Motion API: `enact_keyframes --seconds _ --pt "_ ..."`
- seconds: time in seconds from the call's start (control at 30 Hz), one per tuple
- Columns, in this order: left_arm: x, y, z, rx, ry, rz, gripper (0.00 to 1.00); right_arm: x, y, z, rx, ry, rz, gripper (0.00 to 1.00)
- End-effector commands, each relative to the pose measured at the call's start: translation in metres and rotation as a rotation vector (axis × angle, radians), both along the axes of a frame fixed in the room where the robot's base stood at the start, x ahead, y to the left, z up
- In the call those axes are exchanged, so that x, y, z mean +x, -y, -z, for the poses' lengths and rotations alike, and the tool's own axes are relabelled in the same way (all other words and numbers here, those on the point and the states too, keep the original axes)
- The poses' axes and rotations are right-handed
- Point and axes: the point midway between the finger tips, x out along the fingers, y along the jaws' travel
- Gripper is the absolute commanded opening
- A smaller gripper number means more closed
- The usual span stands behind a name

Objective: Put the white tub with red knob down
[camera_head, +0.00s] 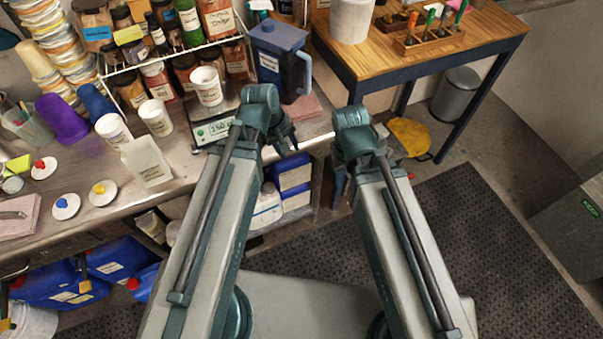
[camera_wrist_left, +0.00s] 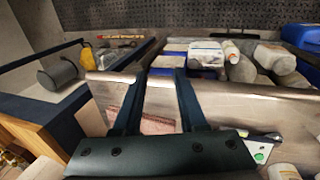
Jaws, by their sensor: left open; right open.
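A white lid with a red knob (camera_head: 43,167) lies on the counter at the far left in the head view. I see no closed white tub with a red knob; white tubs without lids stand on the counter (camera_head: 113,130) and on the scale (camera_head: 207,86). My left gripper (camera_head: 286,134) is at the counter's right end, well away from the lid. In the left wrist view its fingers (camera_wrist_left: 158,102) are apart with nothing between them. My right gripper (camera_head: 389,146) is mostly hidden behind its arm, right of the counter, and holds nothing that I can see.
Lids with a blue knob (camera_head: 62,206) and a yellow knob (camera_head: 102,192) lie near the red one. A wooden table (camera_head: 470,45) with a tool rack is at the back right.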

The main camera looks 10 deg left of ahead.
Motion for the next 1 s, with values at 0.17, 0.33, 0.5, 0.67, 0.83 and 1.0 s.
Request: enact_keyframes --seconds 0.17,0.33,0.5,0.67,0.83,1.0 --pt "-0.05 0.038 0.007 0.222 -0.065 0.556 0.41 0.0 0.0 0.0 0.0 0.0 0.0 0.5" --pt "-0.074 0.048 0.007 0.329 -0.114 0.844 0.41 0.0 0.0 0.0 0.0 0.0 0.0 0.5" --pt "-0.08 0.05 0.006 0.358 -0.13 0.929 0.41 0.0 0.0 0.0 0.0 0.0 0.0 0.5" --pt "-0.079 0.049 0.006 0.357 -0.129 0.929 0.41 0.0 0.0 0.0 0.0 0.0 0.0 0.5" --pt "-0.079 0.049 0.006 0.356 -0.128 0.927 0.41 0.0 0.0 0.0 0.0 0.0 0.0 0.5" --pt "-0.079 0.05 0.006 0.355 -0.128 0.926 0.41 0.0 0.0 0.0 0.0 0.0 0.0 0.5"
